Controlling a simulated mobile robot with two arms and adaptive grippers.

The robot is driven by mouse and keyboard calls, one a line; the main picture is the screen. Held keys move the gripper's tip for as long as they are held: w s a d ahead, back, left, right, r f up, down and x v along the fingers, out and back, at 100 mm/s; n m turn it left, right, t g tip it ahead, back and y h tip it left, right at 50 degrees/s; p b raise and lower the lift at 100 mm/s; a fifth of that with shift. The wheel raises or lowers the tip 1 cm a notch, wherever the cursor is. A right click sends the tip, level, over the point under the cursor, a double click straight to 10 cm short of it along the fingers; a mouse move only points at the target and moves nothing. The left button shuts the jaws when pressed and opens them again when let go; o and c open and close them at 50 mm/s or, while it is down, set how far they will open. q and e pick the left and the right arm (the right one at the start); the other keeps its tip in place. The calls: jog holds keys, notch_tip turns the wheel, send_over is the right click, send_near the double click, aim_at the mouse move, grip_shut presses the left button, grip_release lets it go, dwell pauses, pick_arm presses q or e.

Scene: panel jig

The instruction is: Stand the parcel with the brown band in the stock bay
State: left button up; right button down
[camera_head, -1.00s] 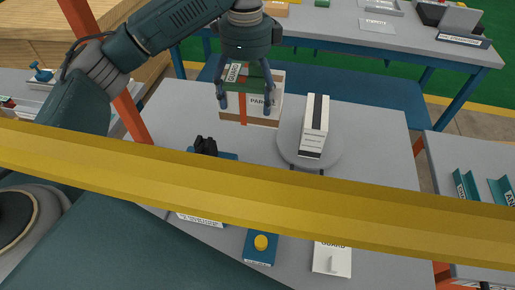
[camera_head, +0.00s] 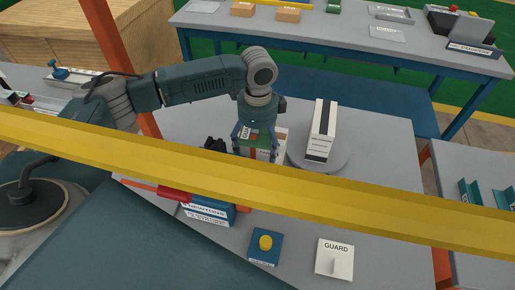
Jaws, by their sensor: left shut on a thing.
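My left gripper (camera_head: 258,143) points down, shut on a pale parcel (camera_head: 265,150) with a reddish-brown band and a green label on top. The yellow beam crosses in front and hides the parcel's lower part, so I cannot tell whether it touches the table. To its right, a white box with a dark band (camera_head: 322,131) stands upright on a round grey turntable (camera_head: 300,157). I cannot make out which place is the stock bay. My right gripper is not in view.
A yellow beam (camera_head: 380,196) runs across the whole view. A black device (camera_head: 214,144) is left of the parcel. A blue box with a yellow button (camera_head: 264,244) and a white GUARD plate (camera_head: 335,259) are in front. The grey table (camera_head: 385,145) is clear at right.

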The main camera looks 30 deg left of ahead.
pick_arm(q)
jog(key=shift+w+f, duration=0.1)
jog(key=shift+f, duration=0.8)
jog(key=o, duration=1.6)
jog(key=shift+f, duration=0.15)
jog(key=o, duration=0.4)
